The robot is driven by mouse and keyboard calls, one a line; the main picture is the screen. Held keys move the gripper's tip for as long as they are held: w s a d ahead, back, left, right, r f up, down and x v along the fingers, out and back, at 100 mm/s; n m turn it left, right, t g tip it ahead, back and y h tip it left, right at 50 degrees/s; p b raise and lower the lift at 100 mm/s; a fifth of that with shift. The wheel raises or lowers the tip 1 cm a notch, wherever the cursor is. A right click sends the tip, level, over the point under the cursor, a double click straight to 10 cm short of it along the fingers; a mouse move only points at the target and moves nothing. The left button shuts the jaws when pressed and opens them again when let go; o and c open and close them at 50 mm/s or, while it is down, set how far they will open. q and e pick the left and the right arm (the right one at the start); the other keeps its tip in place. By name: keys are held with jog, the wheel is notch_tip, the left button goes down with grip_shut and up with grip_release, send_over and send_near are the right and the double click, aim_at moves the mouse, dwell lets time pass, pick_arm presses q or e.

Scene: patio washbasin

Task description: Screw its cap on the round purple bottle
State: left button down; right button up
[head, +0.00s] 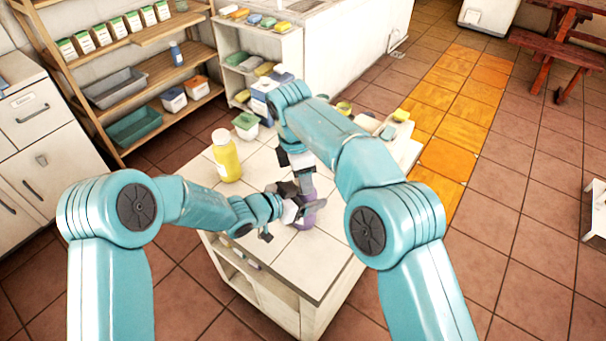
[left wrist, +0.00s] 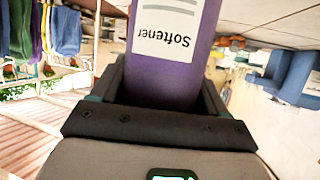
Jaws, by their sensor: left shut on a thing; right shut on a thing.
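The round purple bottle (head: 307,222) stands on the tiled worktop near its front, largely covered by my grippers. In the left wrist view the purple bottle (left wrist: 150,82) fills the space between the jaws, and its white "Softener" label appears upside down. My left gripper (head: 292,212) comes from the left and is shut around the bottle's body. My right gripper (head: 304,190) reaches down from above and is shut at the bottle's top. The cap is hidden by the right gripper's fingers, so I cannot see how it sits on the neck.
A yellow bottle (head: 226,157) stands upright on the worktop (head: 195,172), left of the grippers. A white tub with green contents (head: 246,126) is behind it. Sponges and small items lie at the worktop's far right. Shelves with bins (head: 134,126) stand at the back left.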

jog(key=o, duration=1)
jog(key=shift+r, duration=2.3)
jog(key=shift+c, duration=0.4)
